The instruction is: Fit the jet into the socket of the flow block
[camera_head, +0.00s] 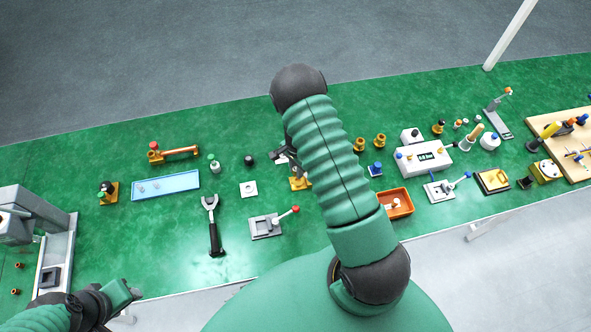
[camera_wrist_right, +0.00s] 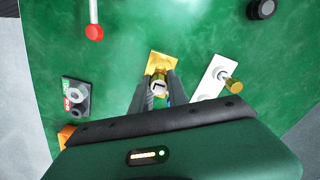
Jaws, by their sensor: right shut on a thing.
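A brass-coloured block, which looks like the flow block (camera_head: 299,184), stands on the green table, partly behind my right arm. In the right wrist view the flow block (camera_wrist_right: 163,58) shows just beyond the fingertips. My right gripper (camera_wrist_right: 158,92) is shut on a small pale piece with a dark opening, which seems to be the jet (camera_wrist_right: 159,83). The jet is in line with the block; whether it touches or sits in the socket I cannot tell. In the head view the right gripper (camera_head: 287,155) is mostly hidden by my arm. My left gripper (camera_head: 122,293) is at the lower left, its jaws unclear.
A grey plate with a red-tipped lever (camera_head: 266,226) stands in front of the block. A white square plate (camera_head: 248,189), a black knob (camera_head: 249,160) and a blue tray (camera_head: 165,186) lie to the left. An orange bin (camera_head: 397,203) stands to the right.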

